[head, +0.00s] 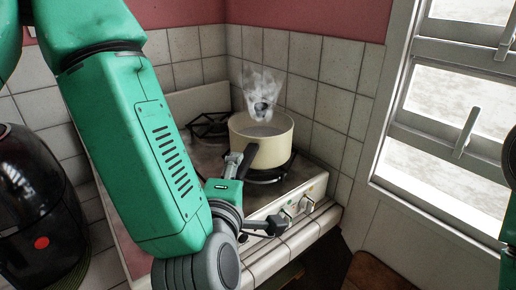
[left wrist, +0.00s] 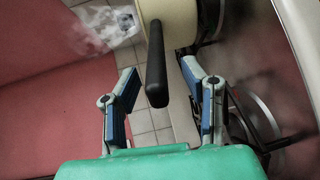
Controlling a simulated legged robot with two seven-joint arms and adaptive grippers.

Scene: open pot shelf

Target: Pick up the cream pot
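The cream pot (head: 275,143) stands on the stove's front burner in the head view, with steam rising from it. Its dark handle (head: 245,163) points toward the front of the stove and my left gripper. In the left wrist view the pot (left wrist: 172,22) is at the top, and its black handle (left wrist: 157,68) reaches down between the two blue-padded fingers. My left gripper (head: 253,195) is open, also in the left wrist view (left wrist: 159,80), with visible gaps on both sides of the handle. The handle's far side is hidden. My right gripper does not show.
The stove (head: 258,208) has knobs on its front and an empty back burner (head: 208,124). A tiled wall stands close behind and to the right. A dark appliance (head: 38,200) is at the left. A window (head: 455,110) is at the right.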

